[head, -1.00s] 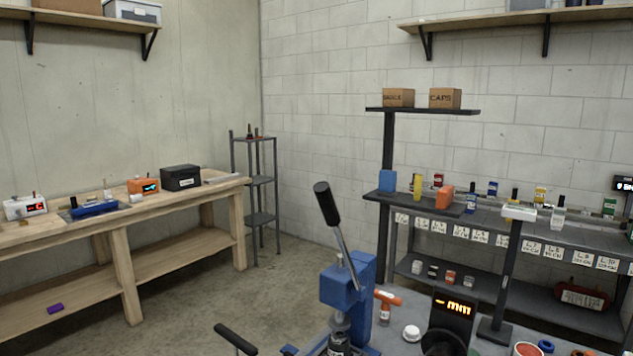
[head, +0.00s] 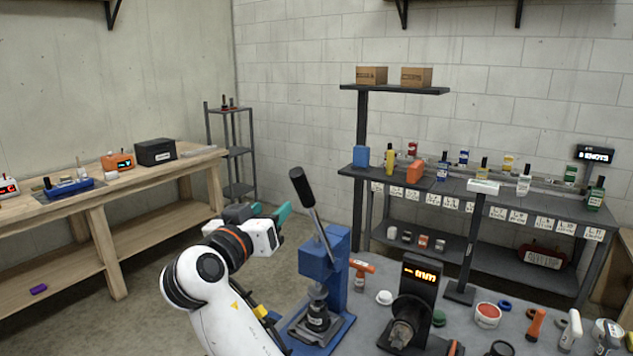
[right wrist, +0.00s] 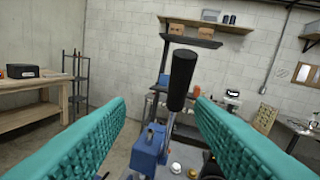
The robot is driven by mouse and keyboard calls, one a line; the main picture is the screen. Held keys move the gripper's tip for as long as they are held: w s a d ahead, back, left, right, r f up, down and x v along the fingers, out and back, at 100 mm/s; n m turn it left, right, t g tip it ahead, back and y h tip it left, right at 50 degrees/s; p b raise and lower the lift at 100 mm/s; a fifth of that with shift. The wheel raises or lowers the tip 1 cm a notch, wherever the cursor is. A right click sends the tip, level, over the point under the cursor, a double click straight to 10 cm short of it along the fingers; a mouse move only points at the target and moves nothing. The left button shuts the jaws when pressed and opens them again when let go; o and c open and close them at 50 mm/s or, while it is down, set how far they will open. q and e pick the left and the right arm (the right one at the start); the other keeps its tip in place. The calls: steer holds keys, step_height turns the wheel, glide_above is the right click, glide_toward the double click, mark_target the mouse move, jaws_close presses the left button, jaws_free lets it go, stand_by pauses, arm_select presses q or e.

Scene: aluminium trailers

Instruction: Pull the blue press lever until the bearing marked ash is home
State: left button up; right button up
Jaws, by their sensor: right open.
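The blue press (head: 338,270) stands on the bench at the centre of the head view. Its lever (head: 309,205) rises from it, tilted up to the left, with a black grip. My right gripper (head: 279,222) is just left of the lever, open and empty, with teal fingers. In the right wrist view the black grip (right wrist: 181,80) stands upright ahead, within the gap between the open fingers; I see no contact. A dark round part (head: 318,318) sits under the press ram. No ash marking is readable, so I cannot tell the bearing. My left gripper is out of view.
An orange-handled tool (head: 361,268) and a white cap (head: 384,298) lie right of the press. A black device with a lit display (head: 420,275) stands further right, with several small containers beyond. A wooden workbench (head: 110,190) is at the left.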

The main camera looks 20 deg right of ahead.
mark_target(297, 185)
steer(key=shift+m+g+h, duration=0.3)
steer(key=shift+m, duration=0.6)
steer(key=w+d+r+p, duration=0.1)
steer(key=w+d, duration=0.1)
steer(key=w+d+p, duration=0.2)
steer(key=d, duration=0.1)
steer(key=w+d+r+p, duration=0.1)
steer(key=w+d+p, duration=0.1)
steer(key=d, duration=0.1)
steer(key=shift+w+d+r, duration=0.25)
steer(key=shift+w+r, duration=0.05)
steer(key=shift+w+d+f, duration=0.15)
steer(key=shift+w+d, duration=0.1)
steer(key=shift+w, duration=0.1)
steer(key=shift+c, duration=0.2)
jaws_close()
